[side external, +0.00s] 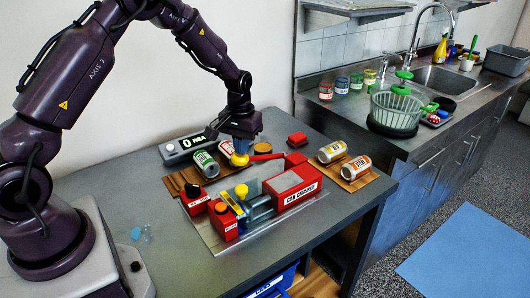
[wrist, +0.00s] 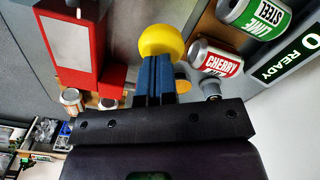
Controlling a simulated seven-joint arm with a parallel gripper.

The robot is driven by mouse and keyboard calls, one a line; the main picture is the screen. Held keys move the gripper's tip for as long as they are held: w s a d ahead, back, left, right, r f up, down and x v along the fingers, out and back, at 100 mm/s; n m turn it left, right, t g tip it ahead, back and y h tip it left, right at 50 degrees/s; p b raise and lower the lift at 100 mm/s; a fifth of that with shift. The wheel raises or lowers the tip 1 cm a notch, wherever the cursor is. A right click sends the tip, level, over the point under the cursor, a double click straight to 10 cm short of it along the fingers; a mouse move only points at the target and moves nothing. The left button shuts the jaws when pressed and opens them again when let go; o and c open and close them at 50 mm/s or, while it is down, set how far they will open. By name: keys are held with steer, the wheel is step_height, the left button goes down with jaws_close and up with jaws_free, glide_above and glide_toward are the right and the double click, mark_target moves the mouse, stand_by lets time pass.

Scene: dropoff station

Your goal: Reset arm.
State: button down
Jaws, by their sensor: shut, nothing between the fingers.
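My gripper (side external: 241,145) is at the end of the arm above the table, just over the yellow ball knob (side external: 239,160) of the red can crusher (side external: 292,184). In the wrist view my blue fingers (wrist: 158,62) are shut together with nothing between them. The yellow knob (wrist: 162,40) shows just beyond their tips; I cannot tell whether they touch. The crusher's red body (wrist: 75,35) is at the upper left there.
A green-labelled can (side external: 205,165) and a red cherry can (wrist: 218,60) lie near the gripper. Two cans (side external: 332,151) (side external: 356,168) lie on a wooden board at right. A display (side external: 190,143) reads READY. The table's front left is mostly clear.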

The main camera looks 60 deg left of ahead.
mark_target(240, 160)
steer(key=shift+r, duration=0.7)
steer(key=shift+f, duration=0.3)
steer(key=shift+s+f, duration=0.15)
steer(key=shift+f, duration=0.5)
steer(key=shift+s+f, duration=0.15)
steer(key=shift+f, duration=0.45)
steer(key=shift+s+f, duration=0.15)
steer(key=shift+f, duration=1.2)
